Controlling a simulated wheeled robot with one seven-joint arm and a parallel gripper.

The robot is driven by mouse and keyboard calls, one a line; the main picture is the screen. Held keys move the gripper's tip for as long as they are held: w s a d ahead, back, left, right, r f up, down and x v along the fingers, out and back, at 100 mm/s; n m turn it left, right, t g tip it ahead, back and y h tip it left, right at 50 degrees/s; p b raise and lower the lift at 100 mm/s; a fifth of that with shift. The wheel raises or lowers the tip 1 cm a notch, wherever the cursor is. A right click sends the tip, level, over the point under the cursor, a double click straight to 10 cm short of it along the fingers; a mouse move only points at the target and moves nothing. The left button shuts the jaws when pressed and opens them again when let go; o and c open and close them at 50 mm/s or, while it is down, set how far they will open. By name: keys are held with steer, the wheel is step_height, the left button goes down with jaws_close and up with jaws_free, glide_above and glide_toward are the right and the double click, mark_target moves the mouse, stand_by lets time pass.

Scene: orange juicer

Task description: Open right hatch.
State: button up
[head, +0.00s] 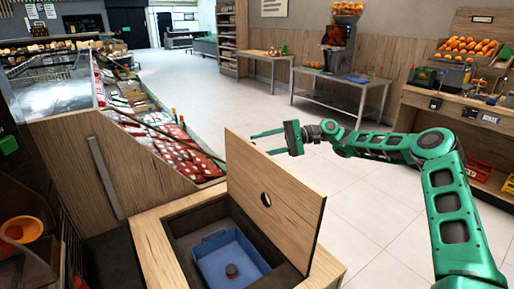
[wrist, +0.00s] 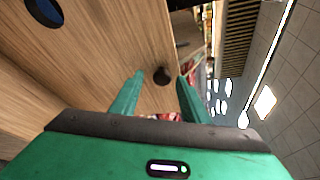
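The hatch (head: 275,195) is a light wooden panel with a round hole, standing raised on the right side of a wooden counter opening. In the wrist view the hatch (wrist: 85,45) fills the left, with its hole at the top left. My gripper (head: 262,143) is at the hatch's upper edge, its fingers apart and pointing left. The lower finger is partly hidden behind the panel. In the wrist view nothing is held between the fingers (wrist: 157,92). I cannot tell whether they touch the hatch.
A blue bin (head: 215,255) with a small dark round object sits in the opening under the hatch. A display case (head: 120,165) of packaged goods stands on the left. A juicer table (head: 345,88) is at the back. Tiled floor (head: 235,100) is clear beyond the counter.

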steer(key=shift+d, duration=0.1)
steer(key=v, duration=1)
steer(key=shift+w+d, duration=0.25)
steer(key=shift+d, duration=0.1)
steer(key=shift+s+a, duration=0.1)
